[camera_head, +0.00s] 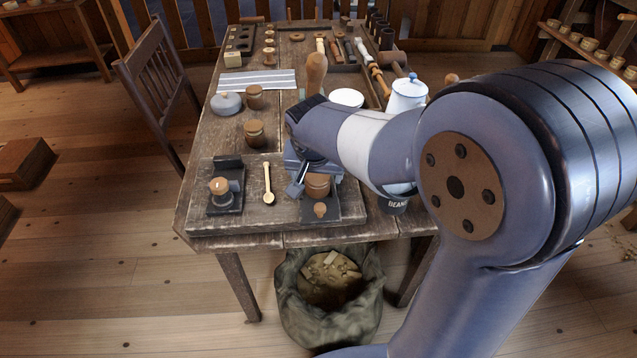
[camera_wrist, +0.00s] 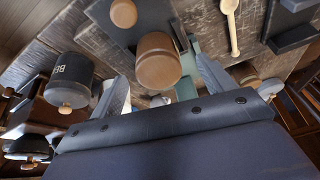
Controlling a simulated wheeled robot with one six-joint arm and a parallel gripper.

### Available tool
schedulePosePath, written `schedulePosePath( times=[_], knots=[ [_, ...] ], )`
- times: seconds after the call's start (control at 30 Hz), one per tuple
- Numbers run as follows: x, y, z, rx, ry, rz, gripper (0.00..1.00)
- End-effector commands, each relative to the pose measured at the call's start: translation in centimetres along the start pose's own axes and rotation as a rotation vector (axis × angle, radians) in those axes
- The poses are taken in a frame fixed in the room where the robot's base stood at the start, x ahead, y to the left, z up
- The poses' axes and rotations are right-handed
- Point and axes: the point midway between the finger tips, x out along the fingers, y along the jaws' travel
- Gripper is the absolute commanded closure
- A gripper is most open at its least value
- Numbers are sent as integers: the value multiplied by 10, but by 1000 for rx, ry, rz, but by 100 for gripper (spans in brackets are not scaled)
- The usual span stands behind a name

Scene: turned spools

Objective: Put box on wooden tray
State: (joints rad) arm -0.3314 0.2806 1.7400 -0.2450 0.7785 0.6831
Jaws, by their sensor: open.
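A round turned wooden box (camera_head: 317,186) with a darker band stands at the front right of a wooden tray (camera_head: 262,222), a flat board on the table's front. My gripper (camera_head: 315,178) is open just above and around this box, hiding part of it. In the wrist view, the box (camera_wrist: 157,58) appears between the two spread fingers of my gripper (camera_wrist: 163,80); I cannot tell whether they touch it. Two similar lidded wooden boxes, one nearer (camera_head: 254,133) and one farther (camera_head: 255,97), stand behind the tray.
A wooden spoon (camera_head: 268,183) lies on the tray, right of a dark holder (camera_head: 226,197) bearing a wooden knob. A dark BEANS can (camera_head: 392,206) stands right of the tray. A blue-lidded white pot (camera_head: 407,95) is behind. A sack (camera_head: 332,300) stands below the table's front.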

Motion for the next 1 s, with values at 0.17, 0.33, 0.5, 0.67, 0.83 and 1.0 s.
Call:
schedulePosePath(
  times=[0.17, 0.33, 0.5, 0.67, 0.83, 1.0],
  knots=[
    [29, 5, -1, 0, -4, 3, 23],
    [40, 4, -1, 0, -1, 1, 23],
    [40, 4, -1, 0, -1, 1, 23],
    [40, 4, -1, 0, -1, 0, 33],
    [40, 4, -1, 0, -1, 1, 46],
    [40, 4, -1, 0, -1, 0, 60]
  ],
)
